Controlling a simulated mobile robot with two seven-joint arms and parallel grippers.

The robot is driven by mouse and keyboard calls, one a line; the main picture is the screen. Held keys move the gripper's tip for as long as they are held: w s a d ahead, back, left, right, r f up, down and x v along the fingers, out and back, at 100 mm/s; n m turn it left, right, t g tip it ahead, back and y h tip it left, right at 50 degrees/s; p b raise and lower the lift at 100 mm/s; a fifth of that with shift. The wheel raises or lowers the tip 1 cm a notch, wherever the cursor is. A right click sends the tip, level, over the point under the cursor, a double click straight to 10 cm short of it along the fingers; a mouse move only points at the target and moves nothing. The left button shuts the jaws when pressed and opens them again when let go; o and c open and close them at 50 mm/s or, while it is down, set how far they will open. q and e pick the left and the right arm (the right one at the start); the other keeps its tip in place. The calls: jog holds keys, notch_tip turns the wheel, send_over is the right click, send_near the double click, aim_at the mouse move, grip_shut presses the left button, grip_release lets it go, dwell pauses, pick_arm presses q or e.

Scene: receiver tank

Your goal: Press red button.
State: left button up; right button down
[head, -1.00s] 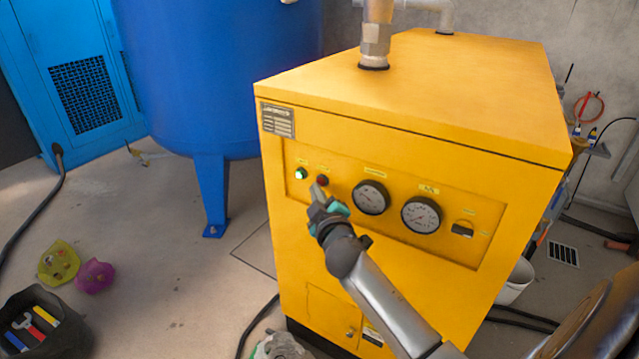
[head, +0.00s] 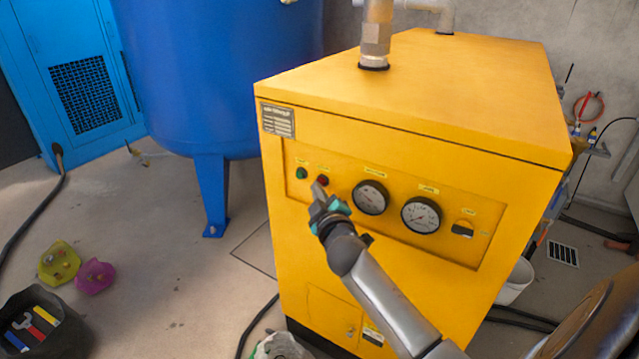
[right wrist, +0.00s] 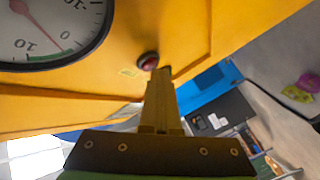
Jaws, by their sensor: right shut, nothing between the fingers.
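The red button (head: 323,180) is a small round knob on the yellow cabinet's front panel, just right of a green button (head: 302,173), which looks dark. My right gripper (head: 318,190) is shut and empty, with its tips at the lower left edge of the red button and partly over it. In the right wrist view the red button (right wrist: 148,61) shows beside the shut fingertips (right wrist: 163,76). I cannot tell whether they touch it. My left gripper is not in view.
Two dials, a left one (head: 370,197) and a right one (head: 421,214), and a black switch (head: 462,229) sit right of the buttons. A blue tank (head: 215,80) stands behind left. A black tool bin (head: 40,325) stands on the floor. Floor between is mostly clear.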

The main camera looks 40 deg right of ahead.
jog(key=shift+s+a, duration=0.35)
jog(key=shift+a, duration=0.35)
jog(key=shift+s+a, duration=0.3)
jog(key=shift+a, duration=0.5)
jog(key=shift+s+a, duration=0.35)
jog(key=shift+a, duration=0.4)
jog(key=shift+s+a, duration=0.3)
jog(key=shift+a, duration=0.5)
